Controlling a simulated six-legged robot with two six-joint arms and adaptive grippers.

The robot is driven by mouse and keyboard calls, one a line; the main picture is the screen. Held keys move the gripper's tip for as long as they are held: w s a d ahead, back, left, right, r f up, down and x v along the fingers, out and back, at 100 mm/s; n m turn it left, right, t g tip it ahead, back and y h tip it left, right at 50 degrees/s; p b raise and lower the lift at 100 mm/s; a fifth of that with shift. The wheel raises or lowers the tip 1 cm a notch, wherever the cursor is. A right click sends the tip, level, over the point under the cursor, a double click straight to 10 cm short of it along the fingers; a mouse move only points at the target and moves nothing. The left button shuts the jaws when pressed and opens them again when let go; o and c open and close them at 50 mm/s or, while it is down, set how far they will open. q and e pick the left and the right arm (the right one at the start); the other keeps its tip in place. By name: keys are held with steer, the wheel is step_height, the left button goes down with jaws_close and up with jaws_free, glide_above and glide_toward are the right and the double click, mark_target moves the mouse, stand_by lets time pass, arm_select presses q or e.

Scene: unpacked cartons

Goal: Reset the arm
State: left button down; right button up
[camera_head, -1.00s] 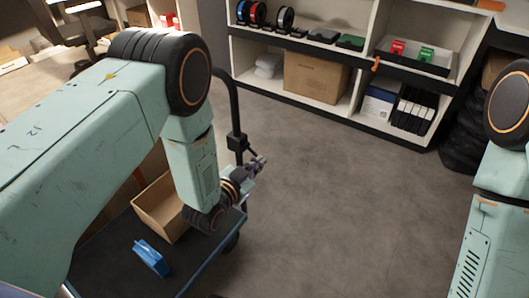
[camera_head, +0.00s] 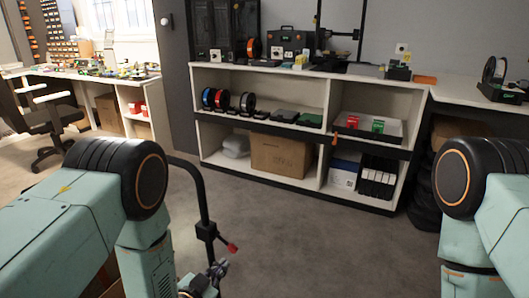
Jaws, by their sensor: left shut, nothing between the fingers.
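My left arm comes in from the left, with its elbow bent and its forearm pointing down. My right arm shows at the right edge, also bent downward. Its gripper is below the picture and out of view.
The black cart handle (camera_head: 205,228) stands close beside my left gripper. A white shelf unit (camera_head: 315,200) holds a brown carton (camera_head: 279,156), spools and binders. An office chair (camera_head: 48,118) is at the left. The grey floor (camera_head: 320,245) between is clear.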

arm_select(q)
steer(key=s+a+f+n+g+y, duration=0.25)
steer(key=s+f+g, duration=0.2)
steer(key=s, duration=0.45)
steer(key=s+a+f+n+g+y, duration=0.1)
steer(key=s+a+f+n+g, duration=0.15)
steer(key=s+f, duration=0.45)
steer(key=s+a+r+g, duration=0.1)
steer(key=s+g, duration=0.1)
steer(key=s, duration=0.4)
steer(key=s+a+r+n+g+p, duration=0.1)
steer(key=s+r+g, duration=0.1)
steer(key=s, duration=0.5)
steer(key=s+a+r+n+g+p, duration=0.1)
steer(key=s+r+g, duration=0.1)
steer(key=s, duration=0.4)
steer(key=shift+s+a+r+g+y, duration=0.2)
steer(key=shift+s+a+g+y, duration=0.05)
steer(key=shift+a+g+y, duration=0.15)
